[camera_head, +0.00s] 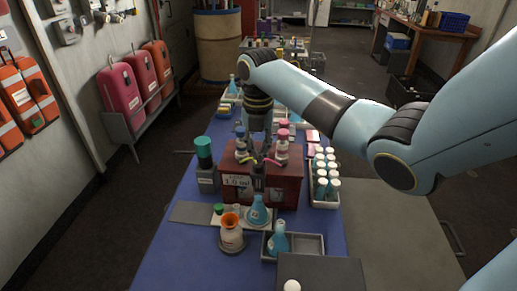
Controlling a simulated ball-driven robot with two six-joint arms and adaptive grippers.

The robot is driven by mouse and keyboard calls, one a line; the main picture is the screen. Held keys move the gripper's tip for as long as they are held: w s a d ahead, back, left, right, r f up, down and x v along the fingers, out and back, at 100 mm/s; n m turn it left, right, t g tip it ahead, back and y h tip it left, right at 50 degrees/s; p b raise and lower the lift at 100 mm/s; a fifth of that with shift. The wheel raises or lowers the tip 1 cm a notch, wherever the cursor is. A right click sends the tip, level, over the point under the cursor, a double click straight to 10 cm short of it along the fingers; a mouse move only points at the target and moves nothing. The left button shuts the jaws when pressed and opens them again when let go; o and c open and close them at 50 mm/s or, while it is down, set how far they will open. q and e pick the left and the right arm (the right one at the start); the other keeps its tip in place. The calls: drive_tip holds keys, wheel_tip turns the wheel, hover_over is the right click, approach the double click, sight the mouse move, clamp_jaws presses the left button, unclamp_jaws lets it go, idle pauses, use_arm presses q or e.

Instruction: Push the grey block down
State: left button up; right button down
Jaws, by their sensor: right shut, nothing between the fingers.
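My right gripper (258,164) points straight down over the dark red box (288,187), with its fingers shut and empty. The box has a white label reading about "1.0 ml" on its front. The fingertips are small and dark here, and I cannot tell whether they touch the box. A grey block (207,180) stands left of the box, with a teal cylinder (204,150) above it. It is apart from the gripper. I cannot tell if this is the block the task names. My left gripper is not in view.
Pink-capped bottles (282,150) stand close beside the gripper. A rack of white-capped bottles (325,180) is right of the box. An orange-topped flask (231,232) and blue flasks (257,211) stand in front. The blue mat (180,245) is clear at front left.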

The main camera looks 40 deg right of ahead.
sight(258, 164)
idle(0.5)
drive_tip(key=shift+f+b, duration=2.1)
drive_tip(key=shift+f, duration=1.45)
drive_tip(key=shift+r, duration=0.1)
wheel_tip(258, 164, up, 7)
drive_tip(key=p, duration=0.7)
drive_tip(key=shift+p, duration=0.4)
drive_tip(key=shift+d, duration=0.1)
